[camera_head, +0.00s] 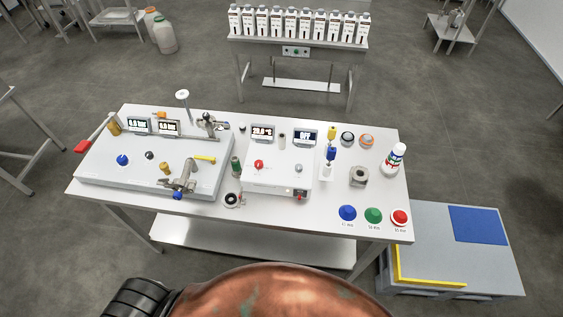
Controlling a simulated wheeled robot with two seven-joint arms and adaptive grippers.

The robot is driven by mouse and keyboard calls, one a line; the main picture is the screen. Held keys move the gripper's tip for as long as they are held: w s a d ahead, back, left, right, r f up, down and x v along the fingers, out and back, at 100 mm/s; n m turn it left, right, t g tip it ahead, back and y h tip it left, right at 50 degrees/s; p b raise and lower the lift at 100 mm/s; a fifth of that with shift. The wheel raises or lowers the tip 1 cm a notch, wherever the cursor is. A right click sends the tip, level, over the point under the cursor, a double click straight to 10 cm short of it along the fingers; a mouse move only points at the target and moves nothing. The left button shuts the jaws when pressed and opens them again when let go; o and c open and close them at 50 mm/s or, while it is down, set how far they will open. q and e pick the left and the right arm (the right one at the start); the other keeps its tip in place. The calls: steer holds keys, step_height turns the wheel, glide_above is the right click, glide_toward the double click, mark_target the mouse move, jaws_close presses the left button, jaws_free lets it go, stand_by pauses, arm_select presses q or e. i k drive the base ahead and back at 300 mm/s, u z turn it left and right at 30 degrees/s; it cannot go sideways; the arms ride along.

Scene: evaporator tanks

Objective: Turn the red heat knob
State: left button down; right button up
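A small red knob (259,164) sits on the top left of a white control box (278,180) in the middle of the table. Two small displays stand behind it; the left one (262,133) shows red digits and the right one (305,136) seems to read OFF. A grey knob (298,168) is on the same box, to the right of the red one. The pointer angle of the red knob is too small to read. Neither of my grippers is in view, and nothing touches the knob.
A white panel (135,165) with valves and a yellow lever fills the table's left side. Blue (347,213), green (373,215) and red (400,217) domes line the front right. A bottle (395,158) stands behind them.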

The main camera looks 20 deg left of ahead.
mark_target(259, 164)
steer(key=u, duration=2.45)
steer(key=k, duration=0.5)
steer(key=z, duration=0.4)
